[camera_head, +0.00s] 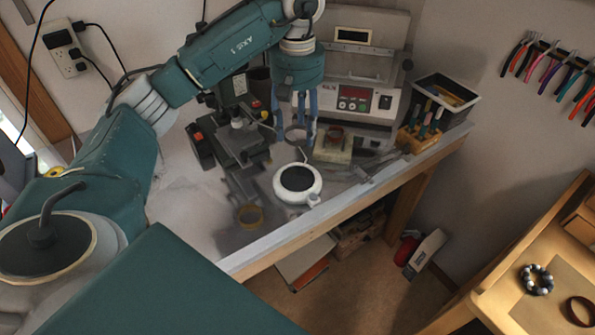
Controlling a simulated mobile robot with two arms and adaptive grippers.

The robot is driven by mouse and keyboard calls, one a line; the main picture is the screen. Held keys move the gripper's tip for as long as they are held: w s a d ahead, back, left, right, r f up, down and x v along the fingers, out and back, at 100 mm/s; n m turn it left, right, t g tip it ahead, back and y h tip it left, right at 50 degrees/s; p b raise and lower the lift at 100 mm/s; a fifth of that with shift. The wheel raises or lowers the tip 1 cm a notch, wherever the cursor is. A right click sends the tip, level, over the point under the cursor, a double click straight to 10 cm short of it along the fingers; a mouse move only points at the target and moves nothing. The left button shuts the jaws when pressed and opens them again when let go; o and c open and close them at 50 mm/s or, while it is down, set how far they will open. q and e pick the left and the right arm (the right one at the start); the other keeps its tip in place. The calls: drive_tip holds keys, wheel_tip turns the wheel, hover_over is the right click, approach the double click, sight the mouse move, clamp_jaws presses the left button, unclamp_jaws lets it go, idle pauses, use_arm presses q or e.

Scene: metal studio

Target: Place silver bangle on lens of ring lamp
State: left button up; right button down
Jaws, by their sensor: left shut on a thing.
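My left gripper (296,128) hangs from the left arm, pointing down over the bench. It is shut on the silver bangle (296,137), a pale ring that shows between its fingers. The ring lamp (311,195) lies below on the bench, with a white round rim and a dark lens (298,178). The bangle appears in the air, behind the lamp in the picture and apart from the lens. My right gripper is not in view.
A dark machine (238,138) stands to the left, a control unit (358,100) behind. A brown ring (336,134) sits on a pale block. A tool holder (418,139) and black bin (446,93) stand right.

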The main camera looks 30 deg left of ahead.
use_arm(q)
drive_tip(key=p, duration=0.2)
hover_over(297, 179)
wheel_tip(297, 179, down, 10)
drive_tip(key=shift+f, duration=0.1)
drive_tip(key=shift+w+f+p, duration=0.1)
drive_tip(key=shift+f+p, duration=0.6)
drive_tip(key=shift+f, duration=1.4)
drive_tip(key=o, duration=1)
drive_tip(key=shift+f+b, duration=0.1)
drive_tip(key=shift+b, duration=0.2)
drive_tip(key=o, duration=0.5)
